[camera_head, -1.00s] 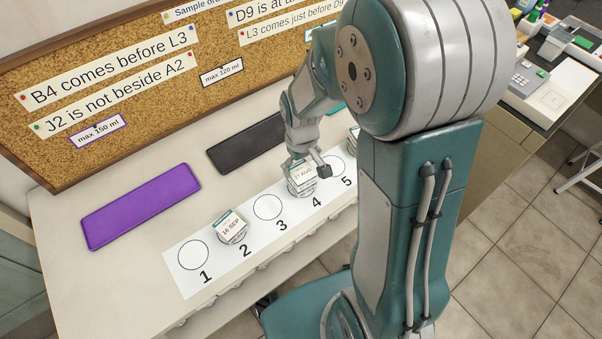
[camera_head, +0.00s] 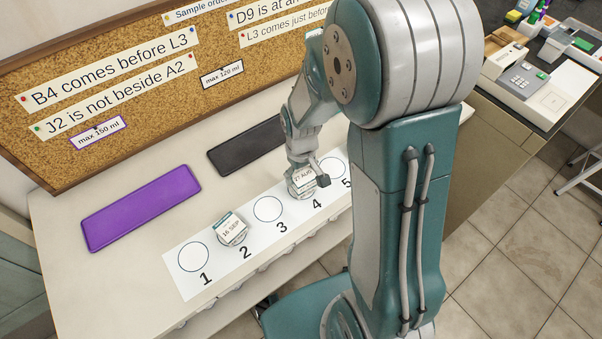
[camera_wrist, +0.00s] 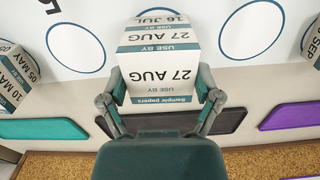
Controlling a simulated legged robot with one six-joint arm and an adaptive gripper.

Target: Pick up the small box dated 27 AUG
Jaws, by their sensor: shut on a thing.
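The box dated 27 AUG (camera_head: 304,176) is at circle 4 of the white numbered strip (camera_head: 185,284). In the wrist view the box (camera_wrist: 160,76) is white with teal bands and shows 27 AUG on two faces. My gripper (camera_head: 308,172) comes down over it from above. In the wrist view my gripper (camera_wrist: 161,88) has one finger on each side of the box and is shut on it. A label reading 16 JUL shows just beyond the box; I cannot tell whether it belongs to another box. Whether the box touches what is below is hidden.
A box dated 16 SEP (camera_head: 231,228) stands at circle 2. Circles 1 and 3 look empty. A purple mat (camera_head: 142,207) and a black mat (camera_head: 246,146) lie behind the strip. A teal mat (camera_wrist: 42,129) shows in the wrist view. A cork board (camera_head: 160,75) rises behind.

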